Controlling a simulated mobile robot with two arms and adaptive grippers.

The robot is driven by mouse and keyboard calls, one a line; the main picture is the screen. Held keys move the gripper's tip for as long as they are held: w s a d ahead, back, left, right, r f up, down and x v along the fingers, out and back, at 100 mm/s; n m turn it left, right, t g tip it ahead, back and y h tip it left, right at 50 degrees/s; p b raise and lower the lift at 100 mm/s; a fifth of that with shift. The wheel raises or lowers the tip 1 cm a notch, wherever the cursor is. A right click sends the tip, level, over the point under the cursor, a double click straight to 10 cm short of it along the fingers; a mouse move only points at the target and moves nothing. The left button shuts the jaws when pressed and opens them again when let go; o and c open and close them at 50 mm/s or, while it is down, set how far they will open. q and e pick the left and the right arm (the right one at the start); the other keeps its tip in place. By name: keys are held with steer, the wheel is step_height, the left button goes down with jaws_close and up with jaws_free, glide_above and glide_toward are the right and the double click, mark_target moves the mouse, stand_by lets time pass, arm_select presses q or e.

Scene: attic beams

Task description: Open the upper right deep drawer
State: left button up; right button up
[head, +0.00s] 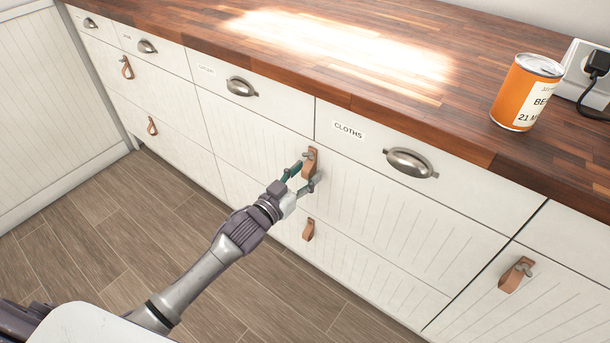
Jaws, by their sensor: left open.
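The upper right deep drawer (400,220) is a wide white grooved front below two shallow drawers, and it looks closed. Its brown leather pull (311,157) hangs from a metal fixing near the middle of the front. My left gripper (304,176) is open at this pull. Its teal-tipped fingers lie around the pull, one on the upper left and one on the lower right. I cannot tell whether they touch the leather. The fingers hide part of the pull's lower end. My right gripper is out of view.
Below is another deep drawer with a leather pull (308,230). Metal cup handles (410,162) stick out from the shallow drawers above. An orange can (526,92) stands on the wooden worktop (200,30). The plank floor (110,235) in front is clear.

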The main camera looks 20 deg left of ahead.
arm_select(q)
jaws_close()
stand_by(0.3)
stand_by(0.3)
